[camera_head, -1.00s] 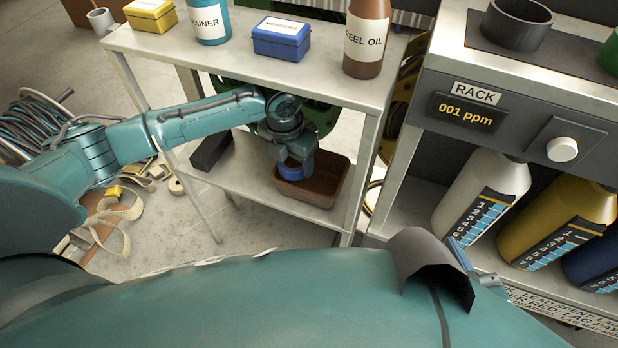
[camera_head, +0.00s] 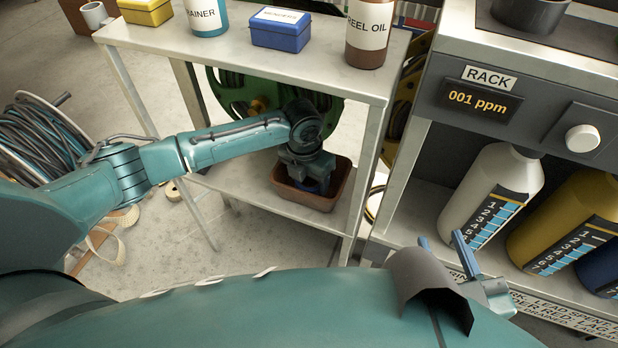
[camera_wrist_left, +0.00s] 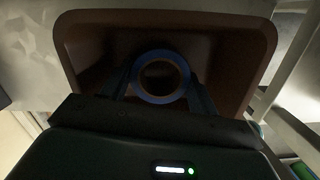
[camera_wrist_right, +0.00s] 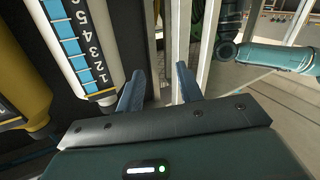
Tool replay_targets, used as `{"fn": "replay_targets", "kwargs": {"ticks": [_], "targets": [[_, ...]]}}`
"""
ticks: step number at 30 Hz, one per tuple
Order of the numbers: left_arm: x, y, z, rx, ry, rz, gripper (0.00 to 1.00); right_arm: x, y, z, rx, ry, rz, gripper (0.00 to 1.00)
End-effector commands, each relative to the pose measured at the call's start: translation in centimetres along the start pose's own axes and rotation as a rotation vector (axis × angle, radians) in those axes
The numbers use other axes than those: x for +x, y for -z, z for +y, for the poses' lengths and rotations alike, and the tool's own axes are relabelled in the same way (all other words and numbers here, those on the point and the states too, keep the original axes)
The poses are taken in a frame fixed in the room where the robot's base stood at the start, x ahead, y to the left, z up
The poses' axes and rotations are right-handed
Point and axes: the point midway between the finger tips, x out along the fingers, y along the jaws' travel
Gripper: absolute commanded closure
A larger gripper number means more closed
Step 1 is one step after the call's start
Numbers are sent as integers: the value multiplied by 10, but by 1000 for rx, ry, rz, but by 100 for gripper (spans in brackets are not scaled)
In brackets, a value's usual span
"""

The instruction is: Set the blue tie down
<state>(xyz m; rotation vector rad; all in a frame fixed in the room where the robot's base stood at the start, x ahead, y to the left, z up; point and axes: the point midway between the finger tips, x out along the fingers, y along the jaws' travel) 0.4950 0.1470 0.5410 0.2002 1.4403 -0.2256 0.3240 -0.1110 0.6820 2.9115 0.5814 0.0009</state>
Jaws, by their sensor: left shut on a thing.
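The blue tie, a blue ring in the left wrist view (camera_wrist_left: 159,99), sits between the two fingers of my left gripper (camera_wrist_left: 160,92), which is shut on it. The left gripper (camera_head: 312,182) reaches down into a brown tray (camera_head: 342,182) on the lower shelf of the table. The tray's walls surround the ring in the left wrist view. Whether the ring touches the tray floor I cannot tell. In the head view the ring is mostly hidden by the gripper. My right gripper (camera_head: 446,250) is open and empty in front of the rack.
The table's top (camera_head: 205,45) is above my left arm, with a blue box (camera_head: 281,32) and a reel oil bottle (camera_head: 368,36) on it. A green reel (camera_head: 236,100) is behind the shelf. The rack (camera_head: 455,125) with several bottles stands to the right. The shelf left of the tray is clear.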

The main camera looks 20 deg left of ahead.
Motion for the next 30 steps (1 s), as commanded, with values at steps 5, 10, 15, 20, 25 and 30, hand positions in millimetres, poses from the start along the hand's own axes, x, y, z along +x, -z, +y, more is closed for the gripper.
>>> {"fn": "replay_targets", "kwargs": {"ticks": [5, 10, 15, 20, 25, 30], "targets": [[3, 0, 0, 0, 0, 0, 38, 0, 0, 0, 0, 0, 1, 64], [3, 1, 0, 0, 0, 0, 24, 0, 0, 0, 0, 0, 1, 64], [3, 1, 0, 0, 0, 0, 18, 0, 0, 0, -1, 0, 1, 64], [1, 0, 0, 0, 0, 0, 18, 0, 0, 0, 0, 0, 1, 64], [-21, -1, 0, 0, 0, -3, 18, -1, 2, 2, 17, -3, -45, 64], [-51, -1, 0, 0, 0, -2, 18, -4, 1, 5, 44, -4, -126, 64]]}}
